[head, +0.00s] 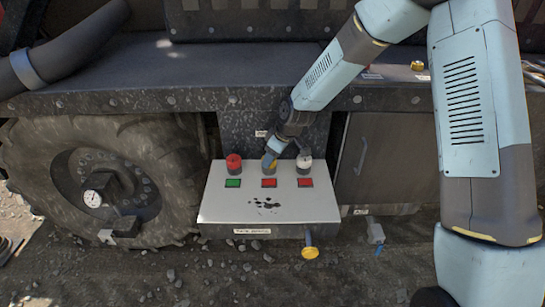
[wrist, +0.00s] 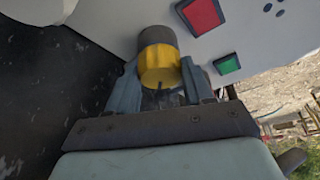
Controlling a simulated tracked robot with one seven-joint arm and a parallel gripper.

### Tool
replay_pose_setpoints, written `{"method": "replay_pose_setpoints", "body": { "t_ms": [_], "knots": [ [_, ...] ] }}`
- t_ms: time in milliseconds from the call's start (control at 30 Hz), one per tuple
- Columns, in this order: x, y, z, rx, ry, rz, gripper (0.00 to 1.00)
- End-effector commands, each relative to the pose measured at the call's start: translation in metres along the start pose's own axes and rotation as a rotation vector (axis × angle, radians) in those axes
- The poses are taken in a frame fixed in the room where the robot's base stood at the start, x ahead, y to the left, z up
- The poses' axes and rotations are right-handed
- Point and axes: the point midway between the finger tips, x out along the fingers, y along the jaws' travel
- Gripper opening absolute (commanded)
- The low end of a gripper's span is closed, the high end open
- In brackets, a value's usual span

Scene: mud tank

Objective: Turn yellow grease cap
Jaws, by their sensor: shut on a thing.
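The yellow grease cap (wrist: 160,68) is the middle of three caps on the white panel (head: 225,205). In the head view the cap (head: 269,168) is partly hidden by my gripper (head: 272,156), which reaches it from above. In the wrist view my gripper (wrist: 165,92) has one finger on each side of the cap and is shut on it. The cap's darker end, towards the panel, shows beyond the fingers.
A red cap (head: 234,163) stands left of the yellow one and a white cap (head: 304,163) right. Green and red squares lie in front of them. A yellow knob (head: 310,253) sticks out below the panel. A large tyre (head: 40,165) is at left.

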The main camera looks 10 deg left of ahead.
Motion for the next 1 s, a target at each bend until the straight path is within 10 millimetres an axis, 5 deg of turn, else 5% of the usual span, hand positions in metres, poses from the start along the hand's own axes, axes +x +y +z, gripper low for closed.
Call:
{"method": "replay_pose_setpoints", "body": {
  "t_ms": [1000],
  "knots": [
    [0.0003,0.0005,-0.0097,0.451,0.009,0.198,0.21]
  ]
}}
